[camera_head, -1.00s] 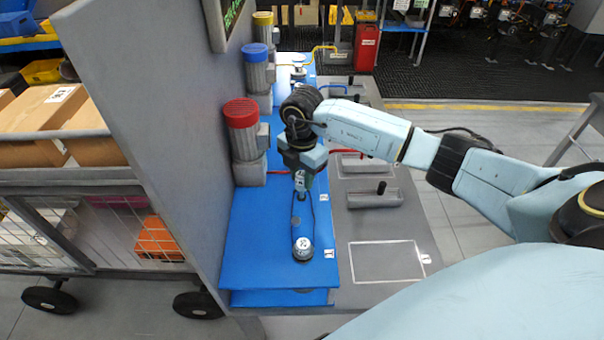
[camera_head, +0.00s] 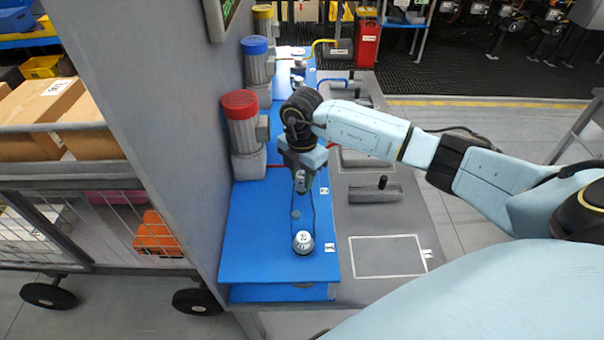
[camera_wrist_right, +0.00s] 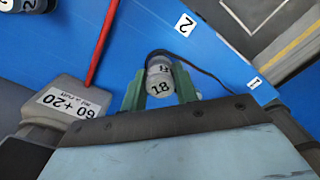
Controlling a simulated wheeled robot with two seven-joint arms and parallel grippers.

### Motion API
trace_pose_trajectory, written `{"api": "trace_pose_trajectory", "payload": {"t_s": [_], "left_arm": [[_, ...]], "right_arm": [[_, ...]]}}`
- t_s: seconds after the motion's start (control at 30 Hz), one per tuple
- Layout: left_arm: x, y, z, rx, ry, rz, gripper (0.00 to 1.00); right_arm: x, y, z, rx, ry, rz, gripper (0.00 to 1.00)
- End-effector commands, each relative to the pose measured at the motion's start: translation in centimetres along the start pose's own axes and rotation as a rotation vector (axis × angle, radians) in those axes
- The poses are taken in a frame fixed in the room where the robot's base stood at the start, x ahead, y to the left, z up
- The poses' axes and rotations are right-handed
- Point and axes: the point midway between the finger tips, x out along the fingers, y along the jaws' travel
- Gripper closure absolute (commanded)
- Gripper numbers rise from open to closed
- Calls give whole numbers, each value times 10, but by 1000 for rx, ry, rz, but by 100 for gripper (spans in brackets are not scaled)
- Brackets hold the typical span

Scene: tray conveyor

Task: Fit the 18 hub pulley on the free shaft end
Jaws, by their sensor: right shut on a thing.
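My right gripper (camera_head: 301,171) points down over the near blue panel (camera_head: 255,225) and is shut on a small grey pulley (camera_head: 300,184). In the right wrist view the pulley (camera_wrist_right: 160,86) sits between the green fingers, its label reading 18. A thin black belt loop runs from near the gripper to a grey labelled pulley (camera_head: 303,243) at the panel's near end. Whether the held pulley touches a shaft is hidden by the gripper. My left gripper is not in view.
A red-capped motor (camera_head: 242,130) stands left of the gripper, with blue-capped (camera_head: 257,65) and yellow-capped motors beyond. A tall grey wall borders the left. A grey block with a black-knobbed lever (camera_head: 376,190) stands right. The outlined rectangle (camera_head: 388,256) on the grey table is empty.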

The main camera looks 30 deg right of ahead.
Motion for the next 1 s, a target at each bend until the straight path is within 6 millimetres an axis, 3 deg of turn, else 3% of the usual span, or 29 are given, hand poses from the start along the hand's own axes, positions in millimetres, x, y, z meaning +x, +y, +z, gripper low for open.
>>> {"api": "trace_pose_trajectory", "payload": {"t_s": [0.53, 0.57, 0.73, 1.0], "left_arm": [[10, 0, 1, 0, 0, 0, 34], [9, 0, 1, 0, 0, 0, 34], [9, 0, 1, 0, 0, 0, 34], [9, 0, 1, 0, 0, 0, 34]], "right_arm": [[15, 0, 0, -1, 0, 0, 97], [14, 0, 0, -1, 0, 0, 68], [14, 0, 0, 0, 0, 1, 46], [13, 0, 0, 0, 0, 1, 45]]}}
